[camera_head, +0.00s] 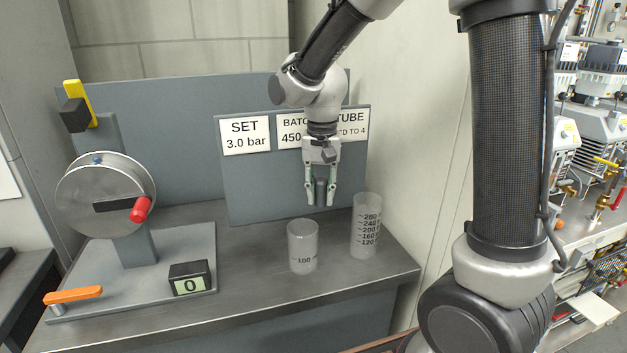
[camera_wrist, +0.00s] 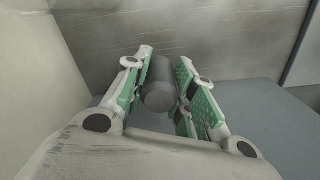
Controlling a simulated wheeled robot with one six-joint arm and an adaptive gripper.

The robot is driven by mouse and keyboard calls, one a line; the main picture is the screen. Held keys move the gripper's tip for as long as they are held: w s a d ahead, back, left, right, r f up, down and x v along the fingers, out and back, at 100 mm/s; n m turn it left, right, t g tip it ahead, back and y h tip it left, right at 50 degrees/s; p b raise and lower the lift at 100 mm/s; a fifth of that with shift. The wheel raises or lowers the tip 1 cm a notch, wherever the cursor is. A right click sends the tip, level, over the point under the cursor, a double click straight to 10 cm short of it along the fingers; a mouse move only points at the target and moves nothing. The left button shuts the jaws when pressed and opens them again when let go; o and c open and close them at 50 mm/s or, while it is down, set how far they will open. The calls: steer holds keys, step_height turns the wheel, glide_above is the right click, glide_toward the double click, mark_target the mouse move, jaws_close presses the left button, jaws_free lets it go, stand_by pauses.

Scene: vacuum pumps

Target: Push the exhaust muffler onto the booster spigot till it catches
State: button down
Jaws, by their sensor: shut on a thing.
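My gripper (camera_head: 321,199) hangs above the back of the steel bench, in front of the grey sign panel, pointing down. It is shut on a short dark grey cylinder (camera_head: 320,187), which I take to be the exhaust muffler. In the wrist view my gripper (camera_wrist: 164,62) has its green-padded fingers on either side of the dark cylinder (camera_wrist: 159,90). The cylinder's far end is hard to see. I cannot make out a booster spigot in either view.
Two clear graduated cylinders, a short one (camera_head: 303,250) and a tall one (camera_head: 365,235), stand on the bench (camera_head: 250,305) below my gripper. A drum (camera_head: 100,185) with a red handle, an orange lever (camera_head: 75,295) and a counter (camera_head: 188,280) reading 0 occupy the left. Pumps (camera_head: 590,125) stand at right.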

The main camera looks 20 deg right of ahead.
steer(key=shift+s+a, duration=0.15)
stand_by(0.3)
glide_above(320, 232)
steer(key=shift+f, duration=2.3)
steer(key=shift+f, duration=0.1)
steer(key=shift+f+m, duration=0.2)
steer(key=shift+m, duration=0.1)
steer(key=shift+f, duration=0.25)
steer(key=shift+f, duration=0.95)
steer(key=shift+f, duration=0.15)
steer(key=c, duration=1.1)
jaws_free()
